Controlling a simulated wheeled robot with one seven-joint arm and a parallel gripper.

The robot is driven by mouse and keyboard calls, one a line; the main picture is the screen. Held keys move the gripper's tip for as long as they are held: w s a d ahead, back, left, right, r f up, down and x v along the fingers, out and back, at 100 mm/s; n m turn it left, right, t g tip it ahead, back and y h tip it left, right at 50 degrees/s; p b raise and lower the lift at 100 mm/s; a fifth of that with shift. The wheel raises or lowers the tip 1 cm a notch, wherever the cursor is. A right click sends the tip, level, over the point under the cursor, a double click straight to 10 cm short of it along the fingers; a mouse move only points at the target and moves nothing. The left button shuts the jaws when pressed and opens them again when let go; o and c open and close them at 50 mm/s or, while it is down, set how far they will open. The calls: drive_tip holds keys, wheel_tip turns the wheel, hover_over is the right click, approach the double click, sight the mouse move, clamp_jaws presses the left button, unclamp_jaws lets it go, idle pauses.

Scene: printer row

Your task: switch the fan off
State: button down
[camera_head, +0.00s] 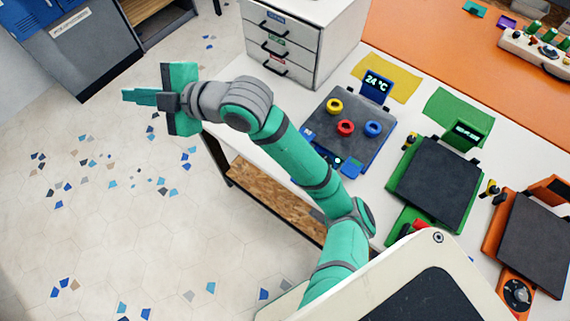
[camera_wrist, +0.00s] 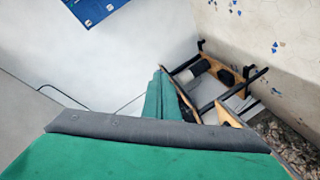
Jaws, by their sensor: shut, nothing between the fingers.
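I cannot make out a fan or its switch for certain in either view. My gripper (camera_head: 132,96) is at the upper left of the head view, stretched out over the tiled floor and away from the table. Its fingers are shut with nothing between them. In the wrist view the closed green fingers (camera_wrist: 160,96) point toward a wooden shelf unit. A blue printer (camera_head: 345,133), a green printer (camera_head: 435,183) and an orange printer (camera_head: 533,232) stand in a row on the white table. The orange printer has a round dark knob (camera_head: 517,294) at its front.
Yellow, red and blue rings lie on the blue printer's plate. A white drawer unit (camera_head: 290,40) stands at the table's back left corner, right of my gripper. A blue and grey cabinet (camera_head: 80,50) stands at the upper left. The floor (camera_head: 100,220) at left is clear.

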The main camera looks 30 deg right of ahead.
drive_tip(key=s+d+f+n+g+h, duration=0.2)
drive_tip(key=s+d+f+g+h, duration=0.3)
drive_tip(key=s+d, duration=0.5)
drive_tip(key=s+d+f+n+g+h, duration=0.2)
drive_tip(key=s+d+f+g+h, duration=0.3)
drive_tip(key=d, duration=1.3)
drive_tip(key=s+f+g, duration=0.1)
drive_tip(key=s+f, duration=0.2)
drive_tip(key=s, duration=0.3)
drive_tip(key=shift+s+d+f+g, duration=0.2)
drive_tip(key=shift+d+f+g, duration=0.1)
drive_tip(key=shift+f, duration=0.1)
